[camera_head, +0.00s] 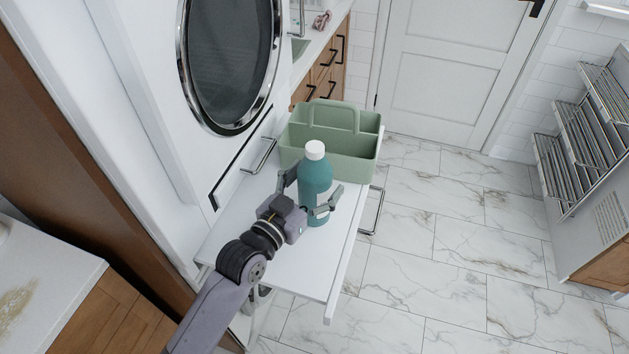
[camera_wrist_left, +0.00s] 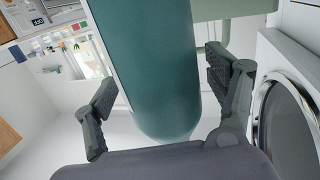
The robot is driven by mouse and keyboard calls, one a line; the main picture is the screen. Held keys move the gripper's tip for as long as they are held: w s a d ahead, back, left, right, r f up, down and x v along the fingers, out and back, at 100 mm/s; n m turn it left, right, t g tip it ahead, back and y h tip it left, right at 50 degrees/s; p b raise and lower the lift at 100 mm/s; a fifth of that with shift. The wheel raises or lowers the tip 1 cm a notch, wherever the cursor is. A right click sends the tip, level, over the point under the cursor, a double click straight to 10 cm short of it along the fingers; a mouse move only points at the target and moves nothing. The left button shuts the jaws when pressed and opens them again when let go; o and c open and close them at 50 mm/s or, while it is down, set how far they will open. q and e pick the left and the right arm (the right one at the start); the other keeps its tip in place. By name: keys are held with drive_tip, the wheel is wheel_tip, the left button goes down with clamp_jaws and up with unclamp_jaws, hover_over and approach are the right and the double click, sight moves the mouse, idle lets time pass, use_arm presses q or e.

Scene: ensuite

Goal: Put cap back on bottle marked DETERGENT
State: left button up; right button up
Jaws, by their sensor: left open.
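A teal bottle (camera_head: 316,173) stands upright on the white pull-out shelf (camera_head: 228,236), with a white cap or top (camera_head: 315,150) on its neck. No marking is readable on it. My left gripper (camera_head: 311,190) is open, with one finger on each side of the bottle. In the left wrist view the bottle (camera_wrist_left: 150,60) fills the middle between the two fingers (camera_wrist_left: 163,78), with gaps visible at both sides. The bottle's top is out of that view. My right gripper is not in view.
A green caddy (camera_head: 352,164) with a handle stands just behind the bottle on the shelf. A front-loading machine with a round door (camera_head: 232,60) rises at the left. A wire rack (camera_head: 580,140) stands far right. The marble floor (camera_head: 450,250) is clear.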

use_arm(q)
drive_tip(key=shift+r, duration=0.2)
drive_tip(key=b+v, duration=0.1)
drive_tip(key=v, duration=1.1)
drive_tip(key=shift+b, duration=0.35)
